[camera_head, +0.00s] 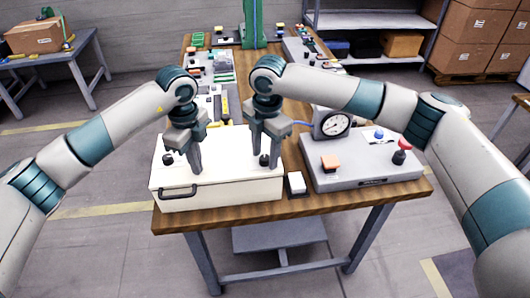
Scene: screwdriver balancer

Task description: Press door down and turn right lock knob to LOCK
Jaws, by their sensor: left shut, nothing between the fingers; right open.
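A white box with a flat top door (228,170) sits at the front left of the wooden table. The door looks closed and has a dark handle (178,193) on its front. A black left lock knob (167,159) stands on its left side, and a black right lock knob (264,160) on its right side. My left gripper (197,171) is shut and empty, pointing down at the door just right of the left knob; I cannot tell whether it touches. My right gripper (270,163) is open, its fingers down at the right knob and partly hiding it. Any LOCK marking is unreadable.
A grey control panel (355,172) with a dial gauge (334,124), an orange button and a red-topped knob stands to the right. A small white switch block (296,183) sits between box and panel. Circuit boards and a green post (254,25) lie behind.

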